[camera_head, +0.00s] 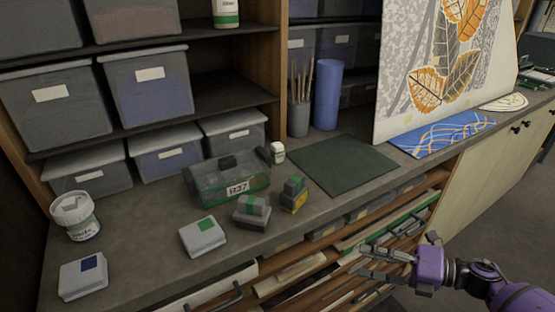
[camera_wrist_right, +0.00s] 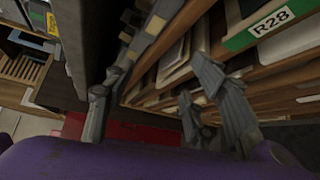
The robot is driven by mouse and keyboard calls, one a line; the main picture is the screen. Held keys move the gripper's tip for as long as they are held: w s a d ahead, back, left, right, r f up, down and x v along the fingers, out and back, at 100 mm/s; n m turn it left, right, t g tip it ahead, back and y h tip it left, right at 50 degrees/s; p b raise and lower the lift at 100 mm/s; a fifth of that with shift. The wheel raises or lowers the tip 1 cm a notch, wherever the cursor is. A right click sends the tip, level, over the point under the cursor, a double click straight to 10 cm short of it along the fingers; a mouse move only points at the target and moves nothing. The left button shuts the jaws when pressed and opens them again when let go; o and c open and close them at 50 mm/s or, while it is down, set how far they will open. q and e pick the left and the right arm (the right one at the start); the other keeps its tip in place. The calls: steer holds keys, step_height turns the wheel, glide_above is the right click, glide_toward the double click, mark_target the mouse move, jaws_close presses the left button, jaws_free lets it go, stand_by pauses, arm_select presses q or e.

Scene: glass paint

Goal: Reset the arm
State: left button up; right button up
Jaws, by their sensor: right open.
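My right gripper (camera_head: 378,262) comes in from the lower right in the head view, on a purple arm. It is in front of the counter, near the flat drawers and shelves below the worktop. Its grey fingers are apart with nothing between them. In the right wrist view the gripper's fingers (camera_wrist_right: 160,105) spread on either side, with shelf boards and a green label reading R28 (camera_wrist_right: 268,26) beyond them. My left gripper is not in view.
A leaf-patterned panel (camera_head: 425,70) stands behind. Floor at the lower right is clear.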

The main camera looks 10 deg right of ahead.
steer(key=w+d+m+t+h, duration=0.6)
steer(key=w+d+m+h, duration=0.3)
steer(key=d+m, duration=0.4)
steer(key=s+d+f+m+g+h, duration=0.4)
steer(key=d+f+m+h, duration=0.45)
steer(key=d+m, duration=0.3)
steer(key=s+a+f+m+g+y, duration=0.1)
steer(key=s+a+f+m+y, duration=0.1)
steer(key=s+a+f, duration=0.9)
steer(key=s+a+f+m+g+y, duration=0.2)
steer(key=s+a+f, duration=0.3)
steer(key=s+a, duration=1.05)
steer(key=s+a+r+m, duration=0.3)
steer(key=s+a, duration=0.5)
steer(key=s, duration=0.2)
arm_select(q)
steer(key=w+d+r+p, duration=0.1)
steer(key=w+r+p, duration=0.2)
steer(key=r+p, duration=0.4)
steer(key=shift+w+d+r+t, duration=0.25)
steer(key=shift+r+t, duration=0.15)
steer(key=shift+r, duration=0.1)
arm_select(e)
steer(key=w+a+r, duration=0.1)
steer(key=w+r, duration=0.2)
steer(key=r, duration=0.4)
steer(key=shift+w+a+r+t+y, duration=0.2)
steer(key=shift+r+t+y, duration=0.1)
steer(key=shift+r+y, duration=0.1)
